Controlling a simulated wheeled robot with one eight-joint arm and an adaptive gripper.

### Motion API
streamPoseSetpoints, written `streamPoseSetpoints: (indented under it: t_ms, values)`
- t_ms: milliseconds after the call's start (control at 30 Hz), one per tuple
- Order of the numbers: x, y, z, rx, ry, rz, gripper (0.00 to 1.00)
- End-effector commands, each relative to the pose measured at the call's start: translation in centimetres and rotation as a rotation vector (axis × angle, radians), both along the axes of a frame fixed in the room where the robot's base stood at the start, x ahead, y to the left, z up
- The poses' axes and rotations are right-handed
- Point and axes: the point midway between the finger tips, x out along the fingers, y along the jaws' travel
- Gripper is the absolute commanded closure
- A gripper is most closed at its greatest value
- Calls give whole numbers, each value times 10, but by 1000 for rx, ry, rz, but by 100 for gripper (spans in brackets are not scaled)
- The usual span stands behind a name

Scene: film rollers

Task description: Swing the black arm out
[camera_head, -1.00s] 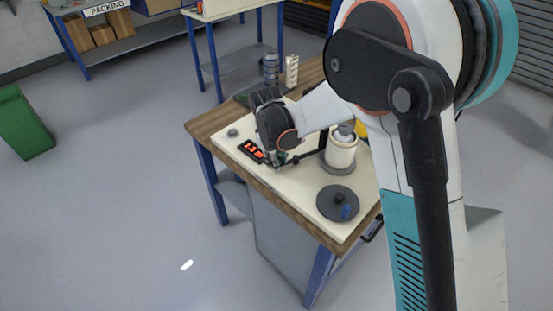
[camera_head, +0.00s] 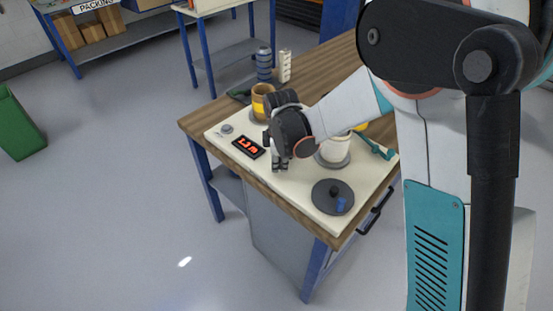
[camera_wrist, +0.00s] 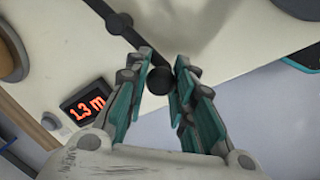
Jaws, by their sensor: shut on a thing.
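The black arm (camera_wrist: 119,23) runs from the top left of the wrist view down to a round black knob (camera_wrist: 159,80). My gripper (camera_wrist: 160,72) is shut on this knob, with one finger on each side of it. In the head view my gripper (camera_head: 280,165) is low over the cream panel (camera_head: 300,189), near its front edge and right of the red-lit display (camera_head: 248,147). The black arm is mostly hidden behind my gripper there. A tan roller (camera_head: 261,91) stands behind my gripper, and a pale roller (camera_head: 336,150) stands to its right.
A dark grey disc (camera_head: 333,197) with a black knob and a blue part sits at the panel's front right. A teal-handled item (camera_head: 376,146) lies at the right edge. A grey button (camera_head: 227,128) is at the left. Stacked cylinders (camera_head: 264,65) stand behind.

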Motion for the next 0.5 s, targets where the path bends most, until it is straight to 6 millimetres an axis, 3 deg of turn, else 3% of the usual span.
streamPoseSetpoints:
  t_ms: [500]
  values:
    - [-2, -4, 0, 1, 0, 64, 100]
